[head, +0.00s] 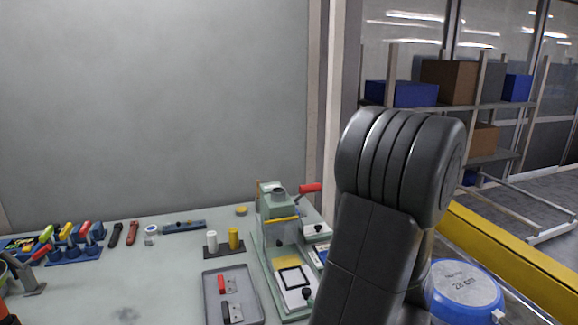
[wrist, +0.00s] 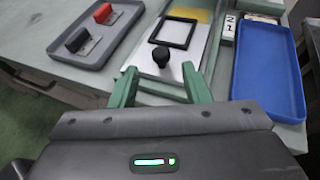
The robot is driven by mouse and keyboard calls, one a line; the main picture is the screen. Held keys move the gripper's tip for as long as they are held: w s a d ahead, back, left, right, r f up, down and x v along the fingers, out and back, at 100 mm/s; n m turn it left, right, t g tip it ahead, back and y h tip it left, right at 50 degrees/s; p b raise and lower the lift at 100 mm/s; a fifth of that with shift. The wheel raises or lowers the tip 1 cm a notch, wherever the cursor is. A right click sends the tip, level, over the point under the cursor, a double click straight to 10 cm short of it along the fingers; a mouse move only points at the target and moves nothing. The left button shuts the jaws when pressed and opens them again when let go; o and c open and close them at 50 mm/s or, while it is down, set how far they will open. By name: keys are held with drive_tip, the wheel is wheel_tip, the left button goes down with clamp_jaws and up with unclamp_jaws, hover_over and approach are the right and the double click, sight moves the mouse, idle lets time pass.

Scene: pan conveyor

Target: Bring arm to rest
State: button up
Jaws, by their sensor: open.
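My gripper (wrist: 157,88) is open and empty in the wrist view, its two green fingers spread apart above the table's edge. Just beyond the fingers is the green fixture's white plate with a black square frame (wrist: 175,32) and a black knob (wrist: 162,57). I cannot tell how far above it the fingers are. In the head view my dark arm stands raised right of centre, and the gripper is not seen there.
A green press with a red handle (head: 309,188) stands on the worktable (head: 150,282). A grey tray (head: 208,297) holds red and black pieces. A blue tray (wrist: 266,75) lies right. A blue round lid (head: 465,286) and a yellow rail (head: 520,255) are at right.

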sight(308, 294)
drive_tip(key=x, duration=0.4)
drive_tip(key=shift+w+a+f, duration=0.1)
drive_tip(key=shift+a, duration=0.05)
drive_tip(key=w+a+p, duration=0.1)
drive_tip(key=w, duration=0.4)
drive_tip(key=w+a+p, duration=0.1)
drive_tip(key=w+a, duration=0.1)
drive_tip(key=w, duration=0.3)
drive_tip(key=w+a+p, duration=0.1)
drive_tip(key=w+a, duration=0.1)
drive_tip(key=w, duration=0.3)
drive_tip(key=shift+w, duration=0.25)
drive_tip(key=shift+w+d+r, duration=0.15)
drive_tip(key=shift+d+r, duration=0.1)
drive_tip(key=v, duration=1.2)
drive_tip(key=shift+b, duration=0.35)
drive_tip(key=shift+s+d+r, duration=0.2)
drive_tip(key=shift+s, duration=0.35)
